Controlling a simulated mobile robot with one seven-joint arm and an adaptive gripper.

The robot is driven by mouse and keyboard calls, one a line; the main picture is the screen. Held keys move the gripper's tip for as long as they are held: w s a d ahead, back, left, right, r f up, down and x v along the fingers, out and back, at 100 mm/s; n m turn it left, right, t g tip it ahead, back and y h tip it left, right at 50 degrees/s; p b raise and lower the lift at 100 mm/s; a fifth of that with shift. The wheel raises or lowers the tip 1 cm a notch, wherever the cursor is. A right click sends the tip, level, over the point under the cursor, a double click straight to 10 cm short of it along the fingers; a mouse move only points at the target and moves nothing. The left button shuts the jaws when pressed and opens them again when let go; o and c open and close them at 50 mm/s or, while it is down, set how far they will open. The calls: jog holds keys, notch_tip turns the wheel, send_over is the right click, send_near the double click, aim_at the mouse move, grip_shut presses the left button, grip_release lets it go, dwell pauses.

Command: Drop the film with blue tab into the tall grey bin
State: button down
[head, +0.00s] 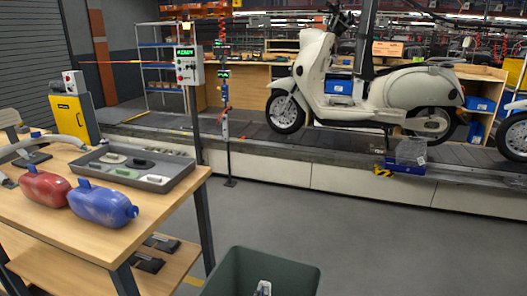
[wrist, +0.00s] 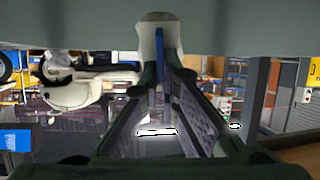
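My gripper (head: 262,288) shows only its pale fingertips at the bottom edge of the head view, over the tall grey bin (head: 232,264). The bin is dark greenish grey and open at the top; its lower part is cut off. In the wrist view the fingertips (wrist: 159,40) are close together with a narrow upright blue strip between them. This strip looks like the film with blue tab (wrist: 159,70), seen edge-on and gripped. The rest of the film cannot be made out.
A wooden table (head: 60,222) at the left bears a grey tray (head: 178,180) of small parts, a red bottle (head: 45,187) and a blue bottle (head: 103,204). A cream scooter (head: 320,75) stands on the conveyor behind. Floor right of the bin is clear.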

jog(key=c, duration=1.7)
grip_release()
jog(key=v, duration=0.7)
jog(key=shift+s+r, duration=0.15)
jog(key=shift+s, duration=0.1)
